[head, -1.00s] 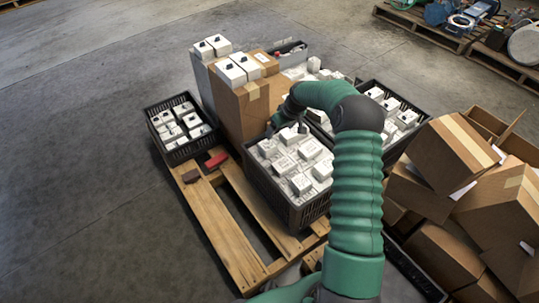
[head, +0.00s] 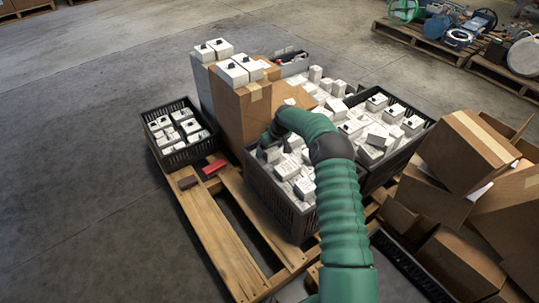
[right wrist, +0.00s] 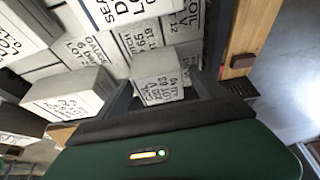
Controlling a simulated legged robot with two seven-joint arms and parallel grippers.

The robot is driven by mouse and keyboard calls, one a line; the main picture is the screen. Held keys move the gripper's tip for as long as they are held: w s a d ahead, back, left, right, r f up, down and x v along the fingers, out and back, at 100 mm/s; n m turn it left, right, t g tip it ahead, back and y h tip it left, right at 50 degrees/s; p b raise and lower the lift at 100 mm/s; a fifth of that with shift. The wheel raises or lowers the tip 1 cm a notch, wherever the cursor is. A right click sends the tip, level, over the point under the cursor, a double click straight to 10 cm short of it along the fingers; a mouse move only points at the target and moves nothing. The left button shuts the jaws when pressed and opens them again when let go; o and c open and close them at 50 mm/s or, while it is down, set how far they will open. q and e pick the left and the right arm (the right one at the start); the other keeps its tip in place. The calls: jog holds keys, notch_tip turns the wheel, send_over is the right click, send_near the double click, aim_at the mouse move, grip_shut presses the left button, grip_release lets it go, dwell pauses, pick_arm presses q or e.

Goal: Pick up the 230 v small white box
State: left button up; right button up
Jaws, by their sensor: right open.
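Small white boxes with black print fill a black crate (head: 280,204) on the pallet in the head view. My right gripper (head: 267,148) is over the left part of this crate, its fingers partly hidden. In the right wrist view my right gripper (right wrist: 163,92) is open, with a small white box (right wrist: 160,76) lying between and just beyond its fingers. That box's print seems to include "LOT 63"; I cannot read 230 V on it. Whether the fingers touch it I cannot tell. My left gripper is not in view.
A tall brown carton (head: 243,112) with white switch boxes on top stands close behind the gripper. A smaller black crate (head: 183,155) is at the left and another crate (head: 410,150) at the right. Brown cartons (head: 465,150) are piled at the right. The pallet's front slats (head: 215,232) are bare.

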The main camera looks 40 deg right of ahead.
jog(key=c, duration=1.7)
